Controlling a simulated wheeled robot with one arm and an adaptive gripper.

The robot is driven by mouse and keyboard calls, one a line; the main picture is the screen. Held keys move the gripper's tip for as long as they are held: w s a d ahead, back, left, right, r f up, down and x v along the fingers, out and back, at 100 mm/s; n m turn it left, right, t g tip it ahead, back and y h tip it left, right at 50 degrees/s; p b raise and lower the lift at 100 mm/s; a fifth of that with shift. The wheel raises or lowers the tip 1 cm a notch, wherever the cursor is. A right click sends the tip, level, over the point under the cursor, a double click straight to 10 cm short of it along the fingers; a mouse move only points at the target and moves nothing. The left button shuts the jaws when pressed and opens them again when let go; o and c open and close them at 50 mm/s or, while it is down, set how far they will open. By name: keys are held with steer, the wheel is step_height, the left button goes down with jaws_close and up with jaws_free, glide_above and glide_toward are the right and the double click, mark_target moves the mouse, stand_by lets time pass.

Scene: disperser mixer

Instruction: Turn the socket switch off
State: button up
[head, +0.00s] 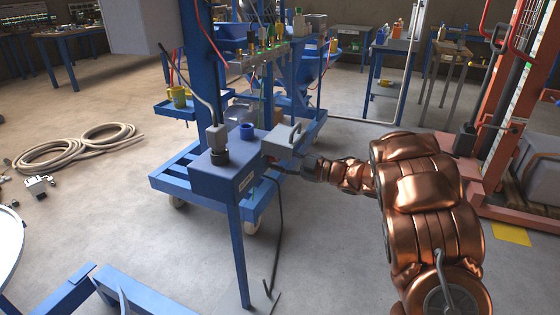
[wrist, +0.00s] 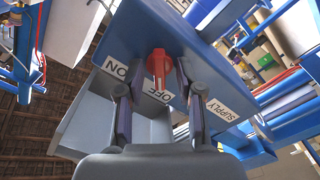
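The socket switch is a red knob (wrist: 160,66) on the face of a blue box (wrist: 150,30). White labels reading ON, OFF and SUPPLY are around it in the wrist view. The knob's handle appears roughly upright in that view, above the OFF label; its exact setting is hard to tell. My gripper (wrist: 153,82) is open, with one finger on each side of the knob. I cannot tell whether either finger touches it.
A grey hinged-looking housing (head: 283,138) sits beside my gripper on the box. A grey plug (head: 217,140) with a cable stands on top. A black cable (head: 280,220) hangs down. A coiled hose (head: 90,145) lies on the floor at left. An orange lift (head: 515,120) stands right.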

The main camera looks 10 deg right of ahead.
steer(key=v, duration=1.2)
stand_by(0.6)
